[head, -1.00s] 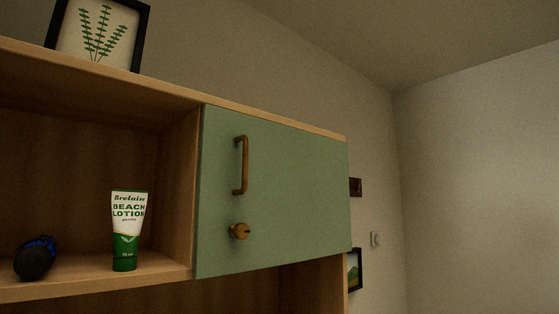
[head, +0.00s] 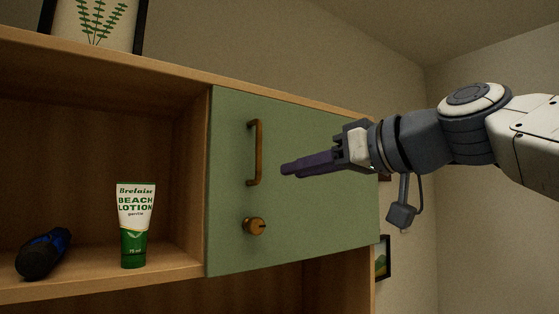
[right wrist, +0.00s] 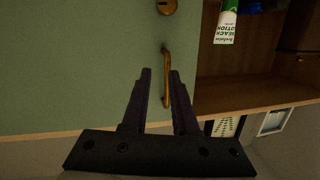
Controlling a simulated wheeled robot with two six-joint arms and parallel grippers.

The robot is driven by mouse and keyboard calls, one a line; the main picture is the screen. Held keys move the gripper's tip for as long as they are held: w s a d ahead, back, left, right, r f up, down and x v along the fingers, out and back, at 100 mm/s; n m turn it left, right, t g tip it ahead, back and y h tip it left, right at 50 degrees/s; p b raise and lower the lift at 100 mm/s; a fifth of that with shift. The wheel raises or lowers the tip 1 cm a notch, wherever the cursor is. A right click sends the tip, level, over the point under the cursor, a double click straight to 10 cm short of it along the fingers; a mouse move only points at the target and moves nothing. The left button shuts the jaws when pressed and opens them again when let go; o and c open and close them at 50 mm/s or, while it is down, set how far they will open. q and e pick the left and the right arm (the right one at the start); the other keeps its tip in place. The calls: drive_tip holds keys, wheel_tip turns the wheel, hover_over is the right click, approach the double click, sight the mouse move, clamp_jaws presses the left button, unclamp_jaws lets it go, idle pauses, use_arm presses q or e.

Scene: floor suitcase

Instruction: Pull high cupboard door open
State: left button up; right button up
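The high cupboard door (head: 320,190) is a green panel and looks shut, flush in its wooden frame. A vertical brass bar handle (head: 255,152) sits near its left edge, with a round brass knob (head: 255,226) below. My right gripper (head: 287,169) comes in from the right, its dark fingers pointing at the handle but apart from it. In the right wrist view, the two fingers (right wrist: 160,73) are spread and empty, and the handle (right wrist: 166,60) appears beyond the tips, between them and nearer the right one. My left gripper is not in view.
The open compartment left of the door holds a beach lotion tube (head: 133,225) and a dark blue-black object (head: 43,253). A framed plant picture (head: 92,22) stands on top of the wooden cupboard (head: 190,170). A small picture (head: 383,257) hangs on the wall at right.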

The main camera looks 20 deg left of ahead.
wheel_tip(320, 180, up, 6)
drive_tip(key=s+n+y, duration=0.1)
drive_tip(key=y, duration=0.1)
drive_tip(key=p, duration=0.6)
hover_over(258, 174)
drive_tip(key=shift+w+t, duration=0.3)
drive_tip(key=shift+b, duration=0.3)
clamp_jaws()
idle(0.4)
